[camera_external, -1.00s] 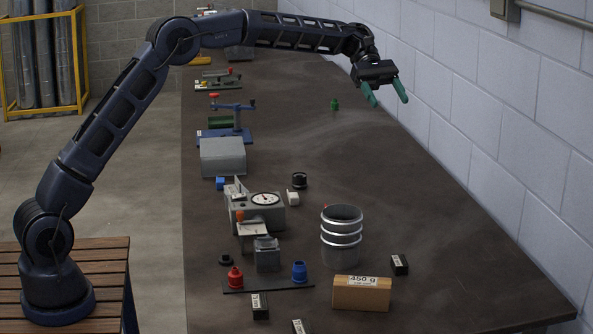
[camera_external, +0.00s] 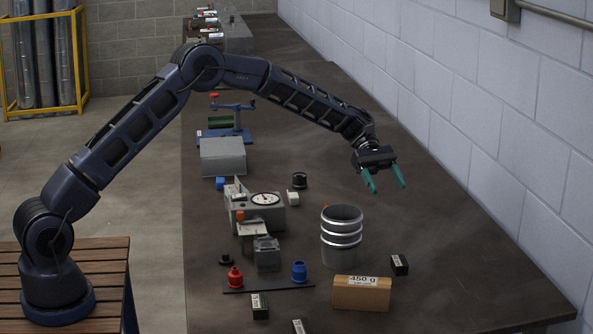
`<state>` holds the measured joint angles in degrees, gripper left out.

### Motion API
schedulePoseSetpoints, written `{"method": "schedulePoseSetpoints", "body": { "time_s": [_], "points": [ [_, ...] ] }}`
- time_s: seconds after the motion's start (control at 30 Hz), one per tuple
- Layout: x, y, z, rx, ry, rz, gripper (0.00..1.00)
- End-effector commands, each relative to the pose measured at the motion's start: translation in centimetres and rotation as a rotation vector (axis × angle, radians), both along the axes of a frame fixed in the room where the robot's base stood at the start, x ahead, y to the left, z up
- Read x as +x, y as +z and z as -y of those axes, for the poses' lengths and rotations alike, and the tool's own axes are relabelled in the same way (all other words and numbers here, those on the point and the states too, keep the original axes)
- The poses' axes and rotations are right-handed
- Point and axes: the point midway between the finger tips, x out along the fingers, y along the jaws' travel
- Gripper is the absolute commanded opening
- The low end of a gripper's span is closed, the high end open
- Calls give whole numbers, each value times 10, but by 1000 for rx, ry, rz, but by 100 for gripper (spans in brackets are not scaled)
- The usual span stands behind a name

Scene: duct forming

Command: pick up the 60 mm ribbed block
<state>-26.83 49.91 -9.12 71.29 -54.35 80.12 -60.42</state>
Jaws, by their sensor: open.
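My gripper (camera_external: 387,187) is open and empty, its green fingers pointing down above the table beyond the ribbed metal duct cylinder (camera_external: 342,238). I cannot tell for certain which thing is the 60 mm ribbed block. Several small black blocks with white labels too small to read lie near the front: one black block (camera_external: 399,265) right of the duct, one black block (camera_external: 260,306) at the front left, and another black block (camera_external: 298,327) cut by the bottom edge. A grey block (camera_external: 267,258) stands beside the dial gauge device. My gripper touches none of them.
A tan 450 g block (camera_external: 361,295) lies in front of the duct. A dial gauge device (camera_external: 263,200), a red knob (camera_external: 235,279) and a blue knob (camera_external: 299,271) stand to the left. The dark table (camera_external: 440,240) is clear at right, up to the wall (camera_external: 480,110).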

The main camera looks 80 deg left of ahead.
Motion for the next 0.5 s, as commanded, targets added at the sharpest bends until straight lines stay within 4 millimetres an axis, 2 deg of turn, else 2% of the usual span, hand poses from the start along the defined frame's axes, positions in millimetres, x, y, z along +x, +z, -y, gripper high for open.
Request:
{"method": "schedulePoseSetpoints", "body": {
  "time_s": [0.03,0.2,0.3,0.5],
  "points": [
    [-1,-26,1,-4,0,-8,67],
    [0,-87,1,-2,0,-3,67],
    [0,-107,0,-1,0,-2,67],
    [1,-120,7,-1,-1,0,67]
  ]
}}
